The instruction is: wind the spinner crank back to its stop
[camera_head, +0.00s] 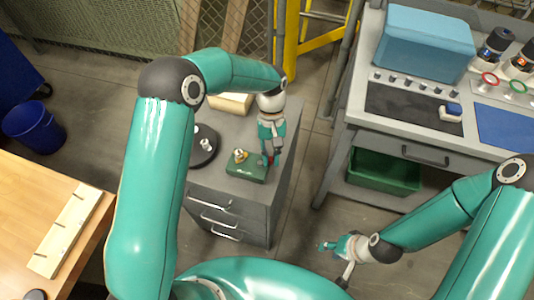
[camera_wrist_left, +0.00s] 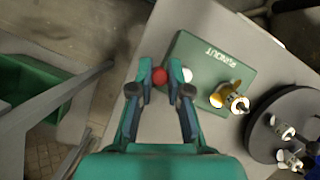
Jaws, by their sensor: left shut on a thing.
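The green box (camera_head: 246,167) with white lettering sits on top of the grey drawer cabinet. In the left wrist view the box (camera_wrist_left: 205,58) carries a brass-coloured fitting (camera_wrist_left: 228,98) and a white knob (camera_wrist_left: 187,75). A red ball knob (camera_wrist_left: 160,75), which looks like the crank's handle, is at the box's edge. My left gripper (camera_head: 270,163) is at the right edge of the box, pointing down. In the wrist view its fingers (camera_wrist_left: 160,88) are on both sides of the red knob, shut on it. The crank arm is mostly hidden. My right gripper (camera_head: 333,264) is low over the floor, fingers spread and empty.
A round black base (camera_head: 203,147) with metal fittings stands left of the box. A pale block (camera_head: 231,103) lies behind it. A grey workbench (camera_head: 405,132) with a blue case (camera_head: 427,45) is at right, a green bin (camera_head: 384,172) below. A wooden table is at left.

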